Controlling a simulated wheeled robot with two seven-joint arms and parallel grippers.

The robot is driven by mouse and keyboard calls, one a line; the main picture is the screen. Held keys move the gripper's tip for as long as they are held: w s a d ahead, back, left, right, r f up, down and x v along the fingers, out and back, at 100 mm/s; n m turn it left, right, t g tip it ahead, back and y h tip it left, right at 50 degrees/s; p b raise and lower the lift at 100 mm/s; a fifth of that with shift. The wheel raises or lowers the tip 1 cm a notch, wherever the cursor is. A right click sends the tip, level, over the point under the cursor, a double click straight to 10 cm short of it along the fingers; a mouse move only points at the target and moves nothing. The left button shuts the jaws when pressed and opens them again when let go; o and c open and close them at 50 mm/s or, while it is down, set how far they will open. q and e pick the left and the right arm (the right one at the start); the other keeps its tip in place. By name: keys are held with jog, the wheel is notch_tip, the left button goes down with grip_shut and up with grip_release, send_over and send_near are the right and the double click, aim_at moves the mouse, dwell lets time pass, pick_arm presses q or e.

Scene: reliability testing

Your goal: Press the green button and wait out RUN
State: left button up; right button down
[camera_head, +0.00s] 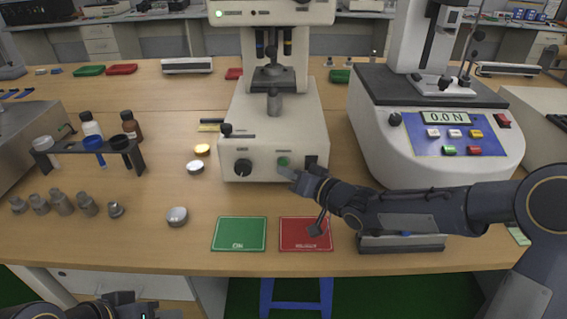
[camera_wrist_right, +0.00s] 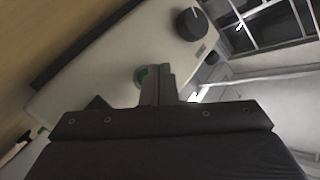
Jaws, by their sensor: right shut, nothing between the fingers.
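The green button (camera_head: 283,162) is on the front panel of the white machine (camera_head: 275,120) in the middle of the table, between a black knob (camera_head: 243,167) and a black switch (camera_head: 311,163). My right gripper (camera_head: 290,173) is shut and empty, its tips right in front of the button. In the right wrist view the shut fingers (camera_wrist_right: 159,82) partly cover the button (camera_wrist_right: 144,73). I cannot tell whether they touch it. A small green light (camera_head: 219,14) shows on the machine's upper head. My left gripper's fingers do not show; only dark parts of my left arm are at the bottom left.
A second tester (camera_head: 430,140) with a "0.0 N" display (camera_head: 445,117) stands on the right, close to my right arm. A green card (camera_head: 240,234) and a red card (camera_head: 306,243) lie in front. A bottle rack (camera_head: 92,150) and metal pieces are at left.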

jog(key=shift+w, duration=0.15)
dwell(0.4)
jog(key=shift+w+p, duration=0.3)
jog(key=shift+w, duration=0.35)
dwell(0.6)
jog(key=shift+s, duration=0.8)
jog(key=shift+s+b, duration=0.7)
jog(key=shift+s, duration=1.8)
